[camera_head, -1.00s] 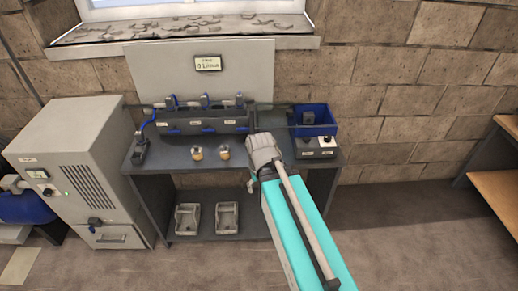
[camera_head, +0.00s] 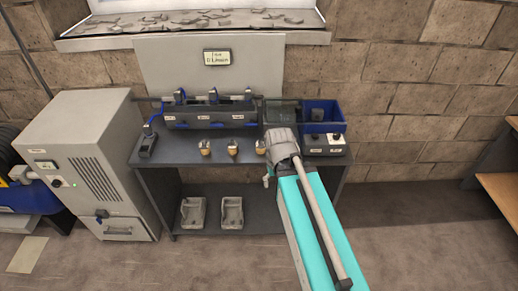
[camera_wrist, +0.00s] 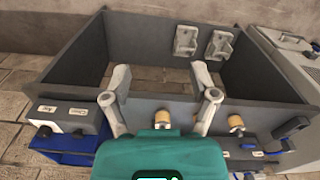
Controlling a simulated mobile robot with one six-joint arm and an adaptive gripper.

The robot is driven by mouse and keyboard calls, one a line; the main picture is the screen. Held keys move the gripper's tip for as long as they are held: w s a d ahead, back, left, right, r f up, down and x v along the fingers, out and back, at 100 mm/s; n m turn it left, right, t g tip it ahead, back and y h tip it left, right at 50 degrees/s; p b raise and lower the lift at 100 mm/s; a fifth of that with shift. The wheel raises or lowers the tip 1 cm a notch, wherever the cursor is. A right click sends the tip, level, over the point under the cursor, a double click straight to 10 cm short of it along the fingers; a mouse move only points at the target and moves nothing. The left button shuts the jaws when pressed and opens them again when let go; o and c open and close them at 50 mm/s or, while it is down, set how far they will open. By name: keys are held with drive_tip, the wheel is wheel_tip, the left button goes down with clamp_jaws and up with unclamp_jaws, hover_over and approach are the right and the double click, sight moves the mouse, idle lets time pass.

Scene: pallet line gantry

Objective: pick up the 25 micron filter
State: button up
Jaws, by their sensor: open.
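Three small gold-and-white cylinders stand in a row on the dark bench top: left (camera_head: 205,147), middle (camera_head: 233,148) and right (camera_head: 261,146). They look like filters; I cannot read which is the 25 micron one. My gripper (camera_head: 267,181) hangs by the bench's front edge in the head view, partly hidden by my wrist. In the wrist view my gripper (camera_wrist: 161,77) is open and empty, its fingers wide apart. One cylinder (camera_wrist: 162,118) shows between the finger bases, apart from them, and another (camera_wrist: 236,122) lies to the right.
A dark labelled manifold (camera_head: 210,115) stands behind the cylinders. A blue bin (camera_head: 323,113) and a switch box (camera_head: 323,144) are at the bench's right. Two grey trays (camera_head: 193,212) (camera_head: 231,212) sit on the lower shelf. A grey cabinet (camera_head: 85,150) stands left.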

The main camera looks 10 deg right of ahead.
drive_tip(key=shift+c, duration=0.7)
drive_tip(key=m+t+h+b, duration=0.7)
drive_tip(key=m+h+b, duration=0.35)
drive_tip(key=b, duration=0.35)
approach(259, 142)
drive_tip(key=v, duration=0.3)
drive_tip(key=shift+s+f+m, duration=0.1)
drive_tip(key=shift+m, duration=0.15)
drive_tip(key=shift+d, duration=0.15)
drive_tip(key=shift+b+x, duration=1.75)
drive_tip(key=shift+x, duration=2.6)
